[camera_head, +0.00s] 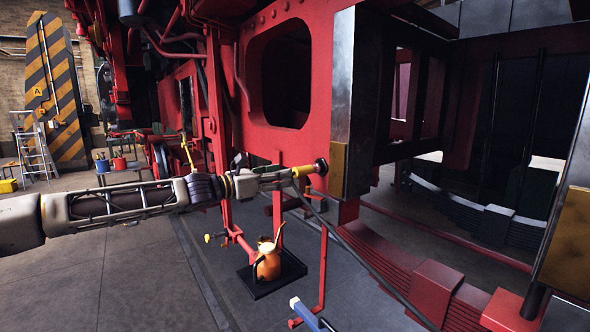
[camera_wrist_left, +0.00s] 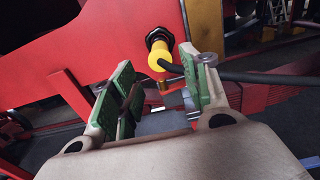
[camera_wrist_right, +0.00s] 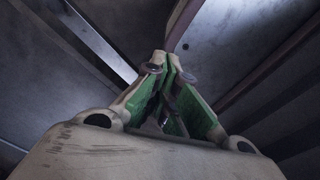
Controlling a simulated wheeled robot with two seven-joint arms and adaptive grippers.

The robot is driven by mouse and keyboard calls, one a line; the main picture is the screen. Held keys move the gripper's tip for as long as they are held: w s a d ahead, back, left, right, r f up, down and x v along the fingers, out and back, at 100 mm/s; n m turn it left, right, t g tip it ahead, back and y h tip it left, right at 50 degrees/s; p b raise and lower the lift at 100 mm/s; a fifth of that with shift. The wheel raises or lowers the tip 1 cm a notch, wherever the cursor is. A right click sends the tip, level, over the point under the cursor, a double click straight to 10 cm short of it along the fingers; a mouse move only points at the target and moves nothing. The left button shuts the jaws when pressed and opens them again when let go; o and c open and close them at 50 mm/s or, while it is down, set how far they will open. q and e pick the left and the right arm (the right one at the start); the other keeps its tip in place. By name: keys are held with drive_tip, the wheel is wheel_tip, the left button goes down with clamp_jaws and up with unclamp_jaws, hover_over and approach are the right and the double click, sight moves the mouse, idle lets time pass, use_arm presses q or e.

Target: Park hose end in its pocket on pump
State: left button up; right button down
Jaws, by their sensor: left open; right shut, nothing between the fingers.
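A yellow hose end (camera_wrist_left: 160,57) sits on a black fitting on the red frame in the left wrist view, with a dark hose (camera_wrist_left: 255,77) leading right from it. In the head view the yellow hose end (camera_head: 303,171) shows by the tip of my left gripper (camera_head: 280,177). My left gripper (camera_wrist_left: 156,75) is open; the hose end appears just beyond its fingertips, with no clear grip. An orange body (camera_head: 268,262), perhaps the pump, stands on a black tray (camera_head: 292,268); its pocket cannot be made out. My right gripper (camera_wrist_right: 167,65) is shut and empty.
The red locomotive frame (camera_head: 315,120) rises behind the left gripper. A red stand (camera_head: 323,265) and a blue-ended bar (camera_head: 303,310) are low in front. A stepladder (camera_head: 35,155) and a striped ramp (camera_head: 55,90) are far left. Open floor lies at lower left.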

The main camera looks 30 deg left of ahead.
sight(294, 172)
use_arm(q)
drive_tip(key=shift+w+d+r+p, duration=0.15)
drive_tip(key=shift+w+d+p, duration=0.05)
drive_tip(key=shift+w+p, duration=0.45)
drive_tip(key=shift+p, duration=0.3)
drive_tip(key=shift+p+x, duration=1)
drive_tip(key=shift+p, duration=0.4)
drive_tip(key=shift+w+d+p, duration=0.15)
drive_tip(key=shift+w+p, duration=0.15)
drive_tip(key=shift+p, duration=0.45)
drive_tip(key=shift+w+d+p, duration=0.2)
drive_tip(key=shift+w+p, duration=0.3)
drive_tip(key=shift+p, duration=0.4)
drive_tip(key=shift+w+p, duration=0.1)
drive_tip(key=shift+p, duration=0.2)
drive_tip(key=shift+w+d+p, duration=0.15)
drive_tip(key=shift+w+p, duration=0.15)
drive_tip(key=shift+p, duration=0.35)
drive_tip(key=shift+w+d+p, duration=0.1)
drive_tip(key=shift+w+p, duration=0.1)
drive_tip(key=shift+p, duration=0.1)
use_arm(e)
wheel_tip(294, 172, up, 11)
drive_tip(key=a, duration=0.1)
drive_tip(key=shift+w+a, duration=0.15)
drive_tip(key=shift+a, duration=0.15)
